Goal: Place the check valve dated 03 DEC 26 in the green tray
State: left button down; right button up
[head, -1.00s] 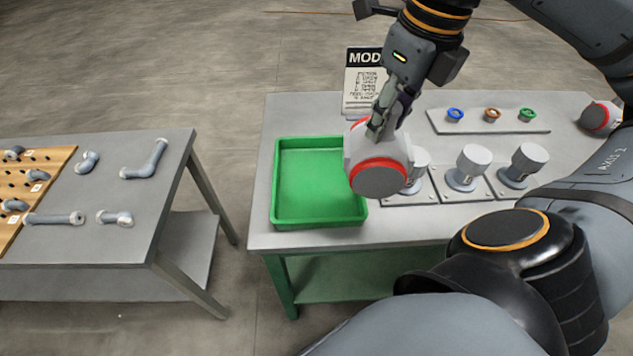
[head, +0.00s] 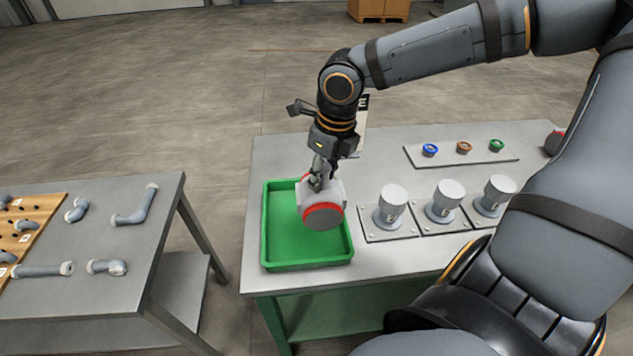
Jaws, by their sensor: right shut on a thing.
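A white check valve with a red ring and grey end face (head: 322,214) is held by my right gripper (head: 318,180). The gripper is shut on it. The valve appears over the right half of the green tray (head: 268,240), which shows no other thing in it. I cannot tell whether it touches the tray floor. No date can be read on the valve. A similar red-ringed part (head: 554,143) sits at the table's far right, partly hidden by my arm. My left gripper is out of view.
Three grey cylindrical fittings on plates, one of them here (head: 391,206), stand right of the tray. A strip with blue, brown and green rings (head: 462,157) lies behind them. A side table (head: 125,240) at left holds pipe pieces. A floor gap separates the tables.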

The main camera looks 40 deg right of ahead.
jog(key=w+f, duration=0.2)
jog(key=shift+w+d+f, duration=0.2)
jog(key=shift+w+f, duration=0.15)
jog(key=shift+f, duration=0.05)
jog(key=shift+f+b, duration=0.5)
jog(key=shift+f, duration=1.25)
jog(key=shift+w, duration=0.15)
jog(key=o, duration=1.3)
jog(key=shift+c, duration=0.2)
